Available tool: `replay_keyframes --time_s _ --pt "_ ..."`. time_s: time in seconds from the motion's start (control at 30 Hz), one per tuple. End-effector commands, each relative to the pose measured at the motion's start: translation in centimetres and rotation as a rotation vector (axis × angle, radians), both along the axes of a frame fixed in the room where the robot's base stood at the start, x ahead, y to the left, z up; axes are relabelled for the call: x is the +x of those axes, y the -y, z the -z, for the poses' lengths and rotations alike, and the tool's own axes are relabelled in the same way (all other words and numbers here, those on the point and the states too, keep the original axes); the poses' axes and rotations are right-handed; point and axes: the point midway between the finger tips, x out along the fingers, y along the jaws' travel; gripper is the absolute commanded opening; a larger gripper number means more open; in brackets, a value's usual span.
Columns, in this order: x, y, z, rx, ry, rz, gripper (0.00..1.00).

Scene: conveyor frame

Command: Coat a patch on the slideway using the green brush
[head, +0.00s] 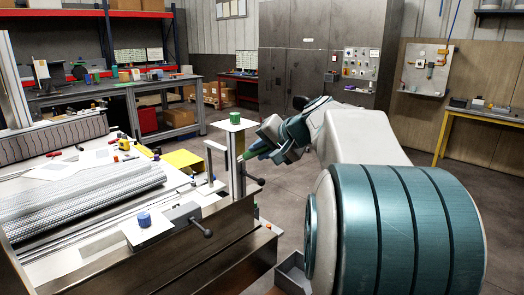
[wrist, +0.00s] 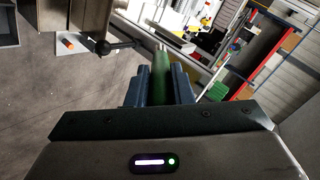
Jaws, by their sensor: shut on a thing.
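My gripper (wrist: 161,85) is shut on the green brush (wrist: 161,76), whose green handle sticks out between the dark jaws in the wrist view. In the head view my gripper (head: 264,148) is beside the frame's upright post, with a bit of green at its tip. The brush's bristles cannot be made out. A long steel rail (head: 165,252) runs along the near side of the frame. I cannot tell whether it is the slideway, and no marked patch can be made out.
A blue pot (head: 144,219) stands on a white plate at the frame's near side. A green block (head: 234,117) sits on the post's top plate. Black-knobbed levers (head: 207,233) stick out nearby. A yellow box (head: 184,161) lies farther back. Open floor lies behind my arm.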

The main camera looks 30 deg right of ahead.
Motion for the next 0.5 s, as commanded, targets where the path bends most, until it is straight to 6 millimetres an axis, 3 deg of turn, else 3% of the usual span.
replay_keyframes --time_s 0.5 --pt "0.45 -0.16 -0.03 0.0 0.0 0.0 0.0"
